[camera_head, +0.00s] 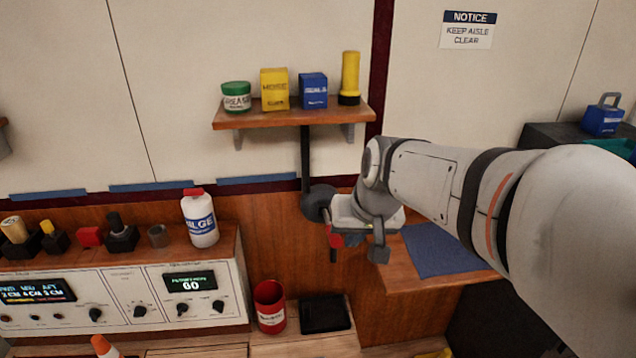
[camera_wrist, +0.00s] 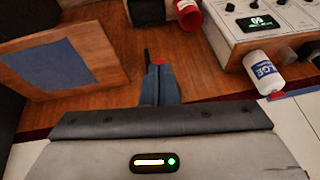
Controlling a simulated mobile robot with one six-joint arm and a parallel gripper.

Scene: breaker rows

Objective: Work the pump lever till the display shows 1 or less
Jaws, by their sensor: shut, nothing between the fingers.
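The pump lever looks to be the dark rod (camera_head: 305,160) that rises from a round dark mount (camera_head: 317,203) on the wooden wall, though I cannot be sure. My gripper (camera_wrist: 160,82) points down in front of the wall, close to the mount. Its fingers are together and hold nothing. A small red part (camera_head: 335,240) shows beside it in the head view, and red also shows at the fingertips in the wrist view; contact is unclear. One panel display (camera_head: 190,283) seems to read 60. The left display (camera_head: 36,290) seems to read 2, 4 and 5 cm.
A shelf (camera_head: 290,114) with a green tub, boxes and a yellow torch hangs above. A white bottle (camera_head: 200,220) stands on the panel top. A red can (camera_head: 269,305) and a black tray (camera_head: 325,314) are below. A blue mat (camera_head: 440,250) lies on the right ledge.

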